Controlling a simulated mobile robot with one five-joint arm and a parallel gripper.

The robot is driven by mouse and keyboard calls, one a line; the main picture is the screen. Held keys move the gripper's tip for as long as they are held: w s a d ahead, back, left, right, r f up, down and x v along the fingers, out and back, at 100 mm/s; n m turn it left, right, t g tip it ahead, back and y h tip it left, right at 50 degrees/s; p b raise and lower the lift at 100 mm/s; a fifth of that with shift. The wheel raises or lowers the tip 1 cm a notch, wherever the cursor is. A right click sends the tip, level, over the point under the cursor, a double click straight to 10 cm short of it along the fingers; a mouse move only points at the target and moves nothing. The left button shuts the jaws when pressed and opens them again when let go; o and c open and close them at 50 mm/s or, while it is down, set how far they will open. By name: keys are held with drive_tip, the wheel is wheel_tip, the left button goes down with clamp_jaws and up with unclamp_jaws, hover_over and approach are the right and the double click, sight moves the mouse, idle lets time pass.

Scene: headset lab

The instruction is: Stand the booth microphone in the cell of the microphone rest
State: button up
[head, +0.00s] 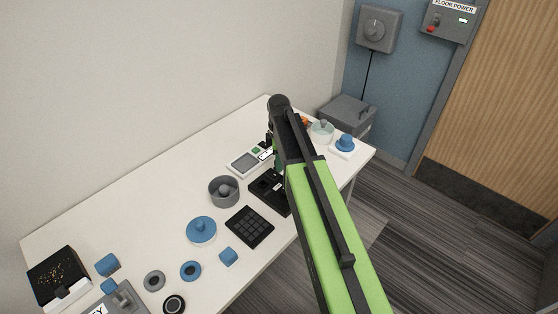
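My arm reaches up from the bottom right over the table, and its far end bends down behind my own green link. My gripper (269,154) is mostly hidden there, small and dark, above the right half of the table. I cannot see whether its fingers are open or hold anything. A black stand or tray (262,190) lies just below it, partly covered by my arm; it may be the microphone rest, but its cells are not clear. I cannot make out the booth microphone for certain.
The white table (130,205) holds a grey bowl (224,197), a blue lidded disc (201,231), a black keypad (250,227), a light-grey device (246,162), blue blocks and rings, and a black box (57,277). A blue knob (345,143) stands at the right end. The back-left tabletop is clear.

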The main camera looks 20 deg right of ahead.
drive_tip(key=shift+o, duration=0.3)
drive_tip(key=shift+s, duration=0.15)
wheel_tip(320, 180, up, 18)
drive_tip(key=p, duration=1.7)
drive_tip(key=shift+w+f, duration=0.2)
drive_tip(key=shift+f, duration=0.05)
drive_tip(key=s+a+f+m+b, duration=0.2)
drive_tip(key=s+m, duration=0.5)
drive_tip(key=s, duration=0.1)
drive_tip(key=s+a+f+m+b, duration=0.2)
drive_tip(key=s+a+m, duration=0.1)
drive_tip(key=s+m, duration=0.5)
drive_tip(key=shift+f, duration=0.3)
